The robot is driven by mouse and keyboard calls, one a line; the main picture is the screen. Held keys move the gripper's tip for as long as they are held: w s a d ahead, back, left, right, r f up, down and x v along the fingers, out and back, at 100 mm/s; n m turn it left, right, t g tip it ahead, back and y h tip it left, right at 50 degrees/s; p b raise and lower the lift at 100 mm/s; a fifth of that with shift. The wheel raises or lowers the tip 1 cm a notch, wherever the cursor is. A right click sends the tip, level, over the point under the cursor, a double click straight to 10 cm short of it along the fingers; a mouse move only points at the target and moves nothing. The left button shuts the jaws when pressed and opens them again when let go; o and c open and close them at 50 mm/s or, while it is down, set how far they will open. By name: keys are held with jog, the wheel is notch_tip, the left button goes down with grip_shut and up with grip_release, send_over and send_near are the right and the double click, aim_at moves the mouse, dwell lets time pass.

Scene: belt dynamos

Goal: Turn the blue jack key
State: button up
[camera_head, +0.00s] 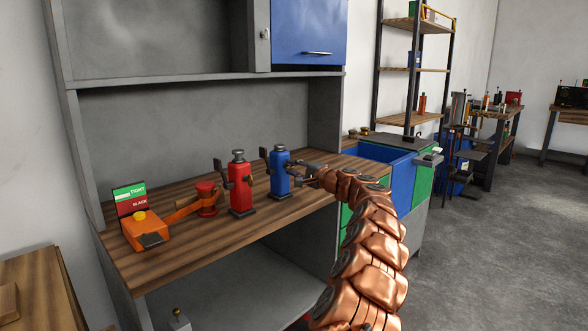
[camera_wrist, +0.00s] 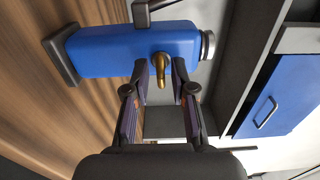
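The blue jack (camera_head: 280,177) stands upright on the wooden worktop, right of the red jack (camera_head: 241,188). In the wrist view the blue jack's body (camera_wrist: 130,50) lies sideways across the picture. Its brass key (camera_wrist: 160,68) sticks out towards my gripper. My gripper (camera_wrist: 160,66) is open, with one fingertip on each side of the key. Gaps show between the key and both fingertips. In the head view my gripper (camera_head: 305,175) is close to the blue jack's right side, and the key cannot be made out there.
An orange device (camera_head: 146,232) with a green and red TIGHT/SLACK sign (camera_head: 131,197) stands at the left, joined by an orange belt to a red pulley (camera_head: 206,196). The bare worktop (camera_head: 200,245) lies in front. A blue and green cabinet (camera_head: 405,185) stands to the right.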

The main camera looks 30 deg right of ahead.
jog(key=shift+o, duration=0.5)
jog(key=shift+s, duration=0.1)
jog(key=v, duration=1.1)
jog(key=shift+s, duration=0.4)
jog(key=shift+d, duration=0.15)
